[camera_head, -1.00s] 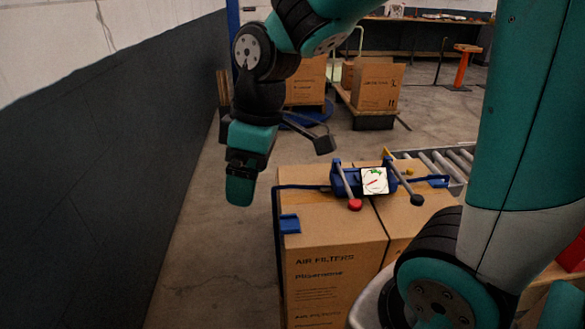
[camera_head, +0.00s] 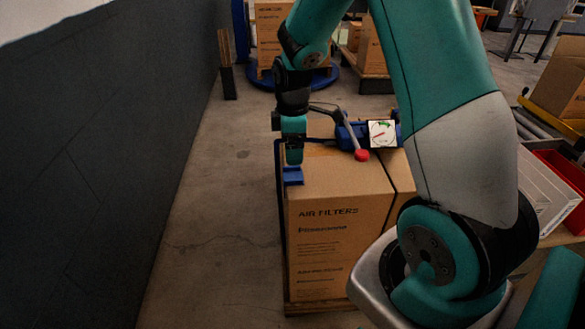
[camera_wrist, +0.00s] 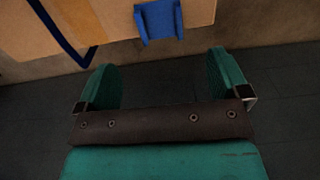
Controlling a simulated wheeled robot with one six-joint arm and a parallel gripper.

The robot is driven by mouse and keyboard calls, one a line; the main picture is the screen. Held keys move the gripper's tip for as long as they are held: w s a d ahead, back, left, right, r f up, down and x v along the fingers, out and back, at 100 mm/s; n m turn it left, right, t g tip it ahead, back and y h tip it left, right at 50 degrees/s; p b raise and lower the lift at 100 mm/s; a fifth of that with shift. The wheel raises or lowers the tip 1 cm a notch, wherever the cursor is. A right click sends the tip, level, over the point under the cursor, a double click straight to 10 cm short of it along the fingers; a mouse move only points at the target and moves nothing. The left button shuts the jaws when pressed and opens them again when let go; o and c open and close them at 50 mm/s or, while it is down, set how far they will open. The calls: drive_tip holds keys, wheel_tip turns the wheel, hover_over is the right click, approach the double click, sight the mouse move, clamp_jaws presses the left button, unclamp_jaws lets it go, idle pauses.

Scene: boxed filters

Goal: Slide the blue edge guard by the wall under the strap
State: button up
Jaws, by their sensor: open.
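The blue edge guard (camera_head: 293,176) sits on the wall-side top edge of the air-filter box (camera_head: 335,225). In the wrist view the guard (camera_wrist: 159,22) lies ahead of my fingers, between them from side to side. The dark blue strap (camera_head: 280,205) runs down the box's wall side; in the wrist view the strap (camera_wrist: 62,36) is left of the guard, with bare cardboard between them. My gripper (camera_head: 294,158) points down just behind the guard in the head view. Its fingers (camera_wrist: 168,78) are spread and empty in the wrist view. My gripper hides part of the strap.
A blue tensioner with a red-knobbed lever (camera_head: 361,155) and a white dial (camera_head: 382,134) stands on the box top. The dark wall (camera_head: 100,170) is at the left, with open floor (camera_head: 215,235) between it and the box. A red bin (camera_head: 565,180) is at the right.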

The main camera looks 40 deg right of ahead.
sight(293, 177)
wheel_tip(293, 177, down, 8)
drive_tip(key=shift+r, duration=0.1)
idle(0.4)
drive_tip(key=c, duration=1)
drive_tip(key=shift+w, duration=0.1)
